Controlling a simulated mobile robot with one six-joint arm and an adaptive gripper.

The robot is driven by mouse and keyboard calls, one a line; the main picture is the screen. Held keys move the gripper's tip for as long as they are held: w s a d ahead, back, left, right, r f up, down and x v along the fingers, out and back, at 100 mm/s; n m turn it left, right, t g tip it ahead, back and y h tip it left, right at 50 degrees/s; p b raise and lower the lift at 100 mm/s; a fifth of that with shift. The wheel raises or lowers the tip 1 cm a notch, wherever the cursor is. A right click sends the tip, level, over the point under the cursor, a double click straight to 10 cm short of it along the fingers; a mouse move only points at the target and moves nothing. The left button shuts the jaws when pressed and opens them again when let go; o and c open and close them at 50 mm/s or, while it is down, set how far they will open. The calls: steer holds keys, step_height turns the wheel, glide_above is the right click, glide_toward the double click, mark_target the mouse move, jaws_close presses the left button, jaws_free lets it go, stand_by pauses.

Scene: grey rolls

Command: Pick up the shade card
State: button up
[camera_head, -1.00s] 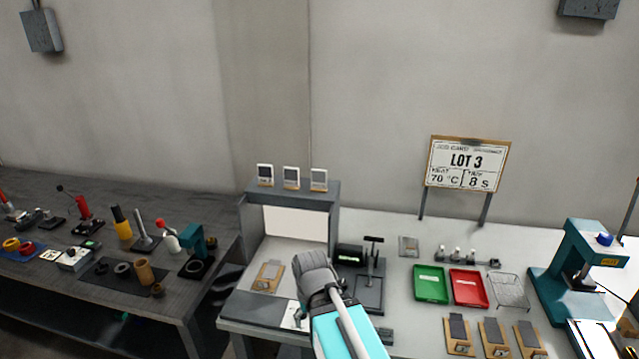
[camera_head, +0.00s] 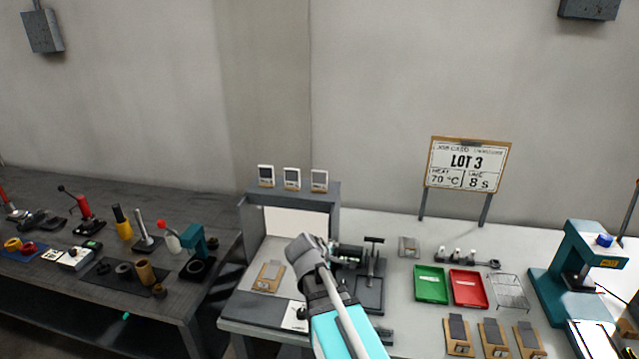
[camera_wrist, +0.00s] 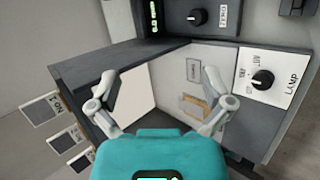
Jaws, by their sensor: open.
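Three small cards with dark grey patches stand in a row on top of the grey booth, the left one (camera_head: 265,175), the middle one (camera_head: 292,178) and the right one (camera_head: 319,180). Another grey card on a wooden board (camera_head: 269,276) lies on the booth floor; it also shows in the wrist view (camera_wrist: 194,106). I cannot tell which of these is the shade card. My gripper (camera_wrist: 158,82) is open and empty, its fingers spread in front of the booth opening. In the head view my gripper (camera_head: 306,250) hides part of the booth's right side.
The booth (camera_head: 335,205) has side walls and a roof around its floor. A lamp switch panel (camera_wrist: 272,80) is beside it. A black stand (camera_head: 370,292), a green tray (camera_head: 431,284) and a red tray (camera_head: 468,287) are to the right.

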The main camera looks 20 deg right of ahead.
steer(key=w+d+r+n+t+h, duration=0.1)
steer(key=w+r+n+t+h, duration=0.3)
steer(key=w+r+n, duration=0.45)
steer(key=n+t+y, duration=0.2)
steer(key=n+t, duration=0.4)
steer(key=n, duration=0.6)
glide_toward(319, 174)
steer(key=v, duration=0.3)
steer(key=shift+s+d+r+p, duration=0.1)
steer(key=shift+s+r+p, duration=0.15)
steer(key=shift+p, duration=0.2)
steer(key=shift+w, duration=0.1)
steer(key=shift+x, duration=4.25)
steer(key=shift+f, duration=0.1)
steer(key=shift+w, duration=0.1)
steer(key=shift+f+x, duration=0.2)
steer(key=shift+x, duration=2.35)
steer(key=shift+c, duration=0.3)
